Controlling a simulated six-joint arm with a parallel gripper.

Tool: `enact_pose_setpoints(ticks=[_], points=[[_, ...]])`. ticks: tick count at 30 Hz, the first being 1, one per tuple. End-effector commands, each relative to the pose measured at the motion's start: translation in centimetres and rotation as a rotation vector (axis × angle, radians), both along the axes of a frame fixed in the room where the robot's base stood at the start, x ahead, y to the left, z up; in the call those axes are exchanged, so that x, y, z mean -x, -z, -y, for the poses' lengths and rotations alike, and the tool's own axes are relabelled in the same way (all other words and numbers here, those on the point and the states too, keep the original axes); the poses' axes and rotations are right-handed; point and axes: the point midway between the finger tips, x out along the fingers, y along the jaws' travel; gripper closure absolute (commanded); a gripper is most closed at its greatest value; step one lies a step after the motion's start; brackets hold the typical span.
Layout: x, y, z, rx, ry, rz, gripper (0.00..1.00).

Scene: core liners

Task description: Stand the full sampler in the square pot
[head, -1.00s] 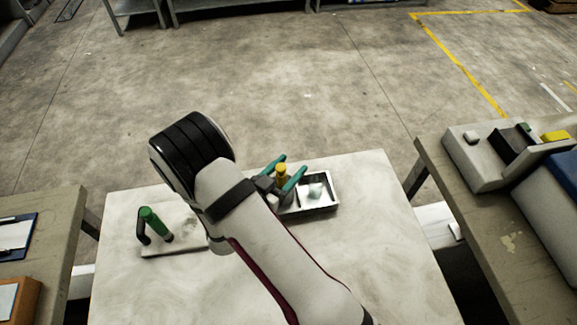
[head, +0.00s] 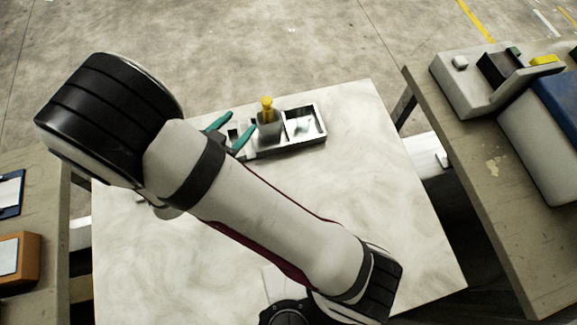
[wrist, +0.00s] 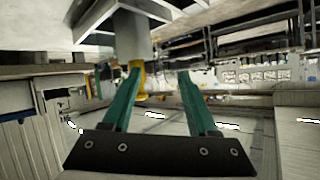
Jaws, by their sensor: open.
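A yellow-topped sampler (head: 267,105) stands upright, its lower part hidden, in a grey square-sided pot (head: 269,130). In the wrist view, which looks upside down, the grey pot (wrist: 130,38) hangs from above and the yellow top (wrist: 139,82) shows partly behind the left finger. My gripper (head: 233,131), with two teal fingers, is open and empty, just left of the pot in the head view. The open fingers also show in the wrist view (wrist: 160,72). No second sampler shows now; my arm covers the left part of the table.
The pot stands at the left part of a metal tray (head: 315,140), whose right compartment holds a pale lump (head: 302,125). The pale table (head: 370,190) is clear at right and front. A side bench (head: 475,165) carries a grey device (head: 460,88).

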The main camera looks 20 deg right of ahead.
Motion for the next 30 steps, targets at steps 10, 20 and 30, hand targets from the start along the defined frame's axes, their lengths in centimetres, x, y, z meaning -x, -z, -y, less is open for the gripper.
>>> enact_pose_setpoints(ticks=[10,20,30], points=[[6.7,-10.5,-2.7,-0.752,-0.603,-0.552,0.41],[22.2,-11.7,7.2,-0.645,-0.444,-0.994,0.41],[22.3,-11.7,7.3,-0.643,-0.44,-1.002,0.41]])
